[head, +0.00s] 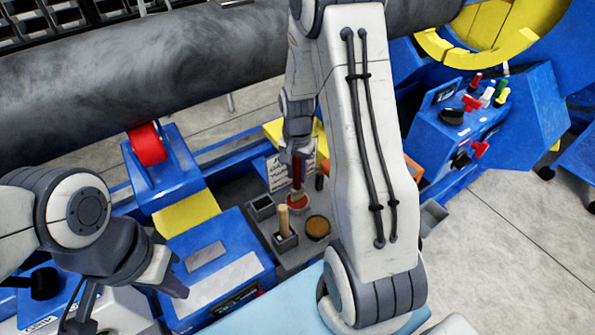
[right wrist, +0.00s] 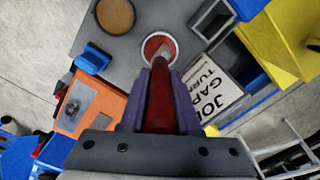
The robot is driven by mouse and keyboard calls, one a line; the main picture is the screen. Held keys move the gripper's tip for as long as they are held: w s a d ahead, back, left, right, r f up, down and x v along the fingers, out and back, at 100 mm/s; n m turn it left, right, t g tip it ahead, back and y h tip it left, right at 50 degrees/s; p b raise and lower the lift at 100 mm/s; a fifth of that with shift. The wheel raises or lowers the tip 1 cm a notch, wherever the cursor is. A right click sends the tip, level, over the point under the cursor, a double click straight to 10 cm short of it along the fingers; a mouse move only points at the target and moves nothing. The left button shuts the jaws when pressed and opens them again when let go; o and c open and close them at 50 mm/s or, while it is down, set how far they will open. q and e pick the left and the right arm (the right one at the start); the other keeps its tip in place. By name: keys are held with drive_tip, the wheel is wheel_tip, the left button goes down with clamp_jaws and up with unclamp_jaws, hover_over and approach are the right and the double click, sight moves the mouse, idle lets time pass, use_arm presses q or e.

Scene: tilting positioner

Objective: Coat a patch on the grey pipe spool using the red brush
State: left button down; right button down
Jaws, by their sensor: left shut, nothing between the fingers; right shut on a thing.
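The grey pipe spool (head: 150,80) lies across the top of the head view, partly hidden behind my right arm. My right gripper (head: 297,158) is shut on the red brush (head: 297,175), handle up. In the right wrist view the brush (right wrist: 160,105) stands between the fingers and points into the round pot of red paint (right wrist: 150,45). This pot (head: 299,203) sits on a grey tray (head: 300,255). The brush's end is over or in the pot; I cannot tell how deep. My left gripper (head: 178,288) is shut and empty at lower left, apart from the spool.
A brown-filled pot (head: 317,228) and a wooden-handled tool (head: 284,220) in a holder stand near the red pot. A red roller (head: 147,145) on a blue stand is under the spool. A blue control box (head: 455,125) with levers stands at right. The floor at right is clear.

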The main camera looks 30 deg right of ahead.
drive_tip(key=shift+f+b, duration=0.35)
drive_tip(key=shift+f, duration=0.2)
idle(0.6)
drive_tip(key=shift+f, duration=0.1)
idle(1.2)
wheel_tip(320, 180, up, 7)
drive_tip(key=p, duration=0.7)
drive_tip(key=shift+s, duration=0.1)
idle(0.7)
